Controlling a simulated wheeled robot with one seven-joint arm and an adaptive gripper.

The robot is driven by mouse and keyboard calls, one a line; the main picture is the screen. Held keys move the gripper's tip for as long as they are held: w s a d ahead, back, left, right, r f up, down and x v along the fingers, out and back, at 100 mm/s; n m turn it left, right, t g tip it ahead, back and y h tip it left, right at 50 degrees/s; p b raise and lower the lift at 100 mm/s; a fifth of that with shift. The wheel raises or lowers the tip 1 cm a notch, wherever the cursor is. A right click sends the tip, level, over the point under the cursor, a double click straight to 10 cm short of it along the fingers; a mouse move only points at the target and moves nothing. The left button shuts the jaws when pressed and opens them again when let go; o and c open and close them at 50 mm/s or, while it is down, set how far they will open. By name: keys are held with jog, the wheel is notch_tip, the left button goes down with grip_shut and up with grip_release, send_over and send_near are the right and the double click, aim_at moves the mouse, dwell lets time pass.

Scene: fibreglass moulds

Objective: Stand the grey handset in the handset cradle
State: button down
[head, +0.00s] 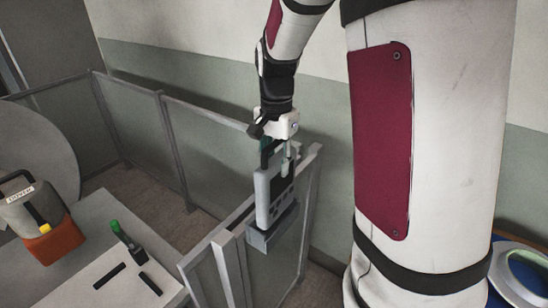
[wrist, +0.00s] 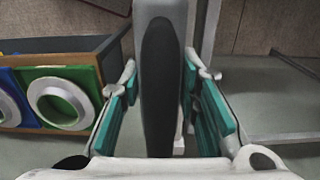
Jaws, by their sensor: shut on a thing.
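The grey handset (head: 263,200) is upright, with dark buttons on its side, in the head view. My gripper (head: 277,150) is shut on its upper end from above. In the wrist view the handset (wrist: 161,80) runs between the teal finger pads of my gripper (wrist: 163,105), its dark edge facing the camera. The handset cradle (head: 262,240) is a small grey box at the top of a fence panel. The handset's lower end meets the cradle's opening in the head view; how deep it sits inside is hidden. The cradle cannot be made out in the wrist view.
Grey-framed fence panels (head: 205,150) run behind and beside the cradle. A table (head: 85,245) at lower left carries a green-capped tool (head: 125,240), black strips and an orange-and-grey container (head: 50,245). A bin (wrist: 120,45) with blue and green ringed parts shows in the wrist view.

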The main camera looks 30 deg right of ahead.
aim_at(276, 141)
jog(key=shift+f+b, duration=0.75)
jog(key=shift+f, duration=1.8)
jog(key=c, duration=1.1)
grip_release()
jog(key=shift+f, duration=0.1)
notch_tip(276, 141, up, 12)
jog(key=shift+r, duration=0.1)
